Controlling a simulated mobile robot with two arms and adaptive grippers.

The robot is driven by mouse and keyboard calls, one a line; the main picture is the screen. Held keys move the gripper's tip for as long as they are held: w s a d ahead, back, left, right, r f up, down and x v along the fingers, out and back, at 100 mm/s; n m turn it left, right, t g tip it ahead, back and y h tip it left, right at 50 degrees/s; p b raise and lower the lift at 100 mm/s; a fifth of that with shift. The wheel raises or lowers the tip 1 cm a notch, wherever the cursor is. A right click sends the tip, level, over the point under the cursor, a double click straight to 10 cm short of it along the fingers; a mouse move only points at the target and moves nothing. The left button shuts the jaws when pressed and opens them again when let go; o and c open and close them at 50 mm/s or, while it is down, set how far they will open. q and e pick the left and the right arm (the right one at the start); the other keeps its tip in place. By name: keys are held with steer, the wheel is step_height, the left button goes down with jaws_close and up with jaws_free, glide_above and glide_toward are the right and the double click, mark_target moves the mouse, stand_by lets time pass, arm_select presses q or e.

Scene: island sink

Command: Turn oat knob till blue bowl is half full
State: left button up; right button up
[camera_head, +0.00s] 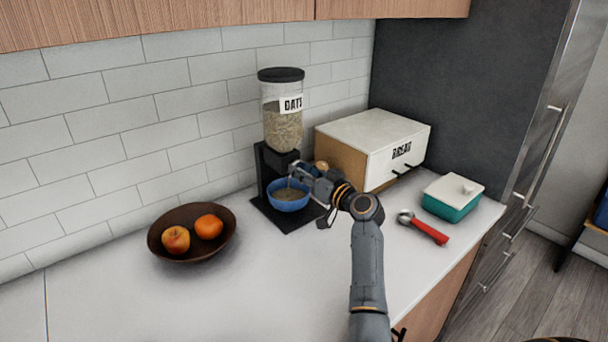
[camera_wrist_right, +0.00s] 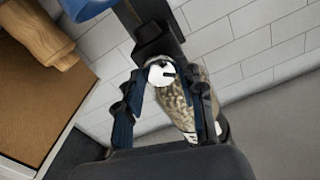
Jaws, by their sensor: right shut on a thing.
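The oat dispenser (camera_head: 282,112), labelled OATS, stands against the tiled wall with oats in its clear hopper. The blue bowl (camera_head: 287,206) sits upright on the dispenser's black base under the outlet, with oats visible inside. Its exact fill level is hard to tell. My right gripper (camera_head: 297,173) is at the front of the dispenser, just above the bowl. In the right wrist view, its fingers are shut on the round white knob (camera_wrist_right: 161,73), with the hopper behind it. A bit of the blue bowl (camera_wrist_right: 86,8) shows at the top. My left gripper is not in view.
A white and wooden bread box (camera_head: 372,143) stands right of the dispenser. A red-handled scoop (camera_head: 429,232) and a teal dish with white lid (camera_head: 452,199) lie to the right. A brown fruit bowl (camera_head: 192,255) is at left; the front left counter is clear.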

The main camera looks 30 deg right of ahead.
steer(key=m+p, duration=0.2)
steer(key=m, duration=0.8)
steer(key=shift+r, duration=0.1)
steer(key=shift+p, duration=0.3)
steer(key=o, duration=1.2)
steer(key=shift+c, duration=0.2)
steer(key=s+d, duration=0.1)
steer(key=s, duration=1.1)
